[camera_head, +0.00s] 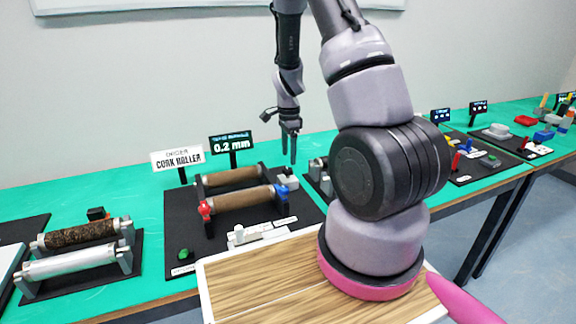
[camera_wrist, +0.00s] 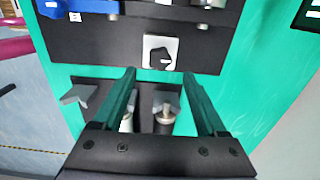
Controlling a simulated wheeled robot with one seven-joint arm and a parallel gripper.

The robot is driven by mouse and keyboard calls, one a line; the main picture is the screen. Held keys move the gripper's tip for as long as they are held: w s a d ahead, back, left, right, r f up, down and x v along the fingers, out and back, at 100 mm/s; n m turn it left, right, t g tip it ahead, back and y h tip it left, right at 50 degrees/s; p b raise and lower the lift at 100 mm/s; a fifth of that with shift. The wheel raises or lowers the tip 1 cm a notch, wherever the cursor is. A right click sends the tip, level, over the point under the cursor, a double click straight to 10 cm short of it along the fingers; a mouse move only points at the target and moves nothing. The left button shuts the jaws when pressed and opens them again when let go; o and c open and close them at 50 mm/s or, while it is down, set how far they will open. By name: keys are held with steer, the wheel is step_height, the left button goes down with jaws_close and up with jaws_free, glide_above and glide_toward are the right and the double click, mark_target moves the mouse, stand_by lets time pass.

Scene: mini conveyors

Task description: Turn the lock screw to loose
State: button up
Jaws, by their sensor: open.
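My gripper (camera_head: 290,158) points down at the right end of the cork roller station in the head view. In the wrist view its two dark green fingers (camera_wrist: 159,78) are apart with nothing between them. A black knob on a white square plate (camera_wrist: 160,53) lies just beyond the fingertips, near the mat's edge. It looks like the lock screw, though no readable label confirms it. In the head view a small pale block (camera_head: 288,181) sits just below my gripper; my gripper appears above it and not touching. The knob's turn marks are too small to read.
The cork roller station has two brown rollers (camera_head: 236,198), a red knob (camera_head: 204,209), a blue knob (camera_head: 281,192) and a green button (camera_head: 184,254). A "0.2 mm" display (camera_head: 231,143) stands behind. Neighbouring roller stations flank it; one shows below the knob, between and under my fingers, in the wrist view.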

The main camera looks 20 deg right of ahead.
mark_target(289, 169)
step_height(289, 169, down, 5)
stand_by(0.3)
jaws_close()
